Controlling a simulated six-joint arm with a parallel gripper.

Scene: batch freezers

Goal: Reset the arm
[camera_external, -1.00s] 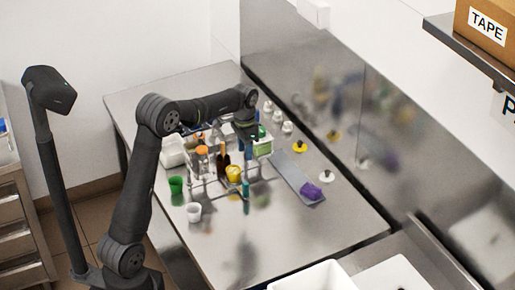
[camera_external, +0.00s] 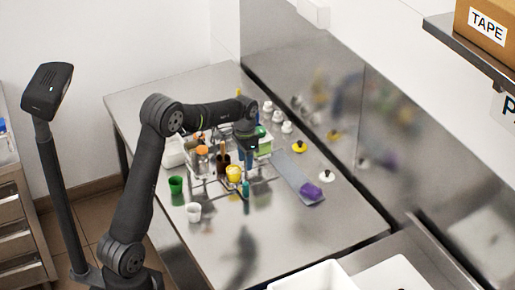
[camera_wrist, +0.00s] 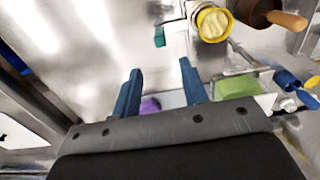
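My gripper (camera_wrist: 160,85) shows in the wrist view with its two blue fingers apart and nothing between the tips. In the external view my gripper (camera_external: 246,150) hangs over the steel table, near the wire rack and the green-topped item. Its fingers are small and partly lost among the items there. My arm reaches from the lower left across the table, bent at the elbow.
The steel table (camera_external: 290,245) holds a green cup (camera_external: 176,185), a white cup (camera_external: 194,212), a yellow cup (camera_external: 234,173), and a grey tray (camera_external: 290,175) with a purple item (camera_external: 309,191). White bottles stand behind. The table's front is clear.

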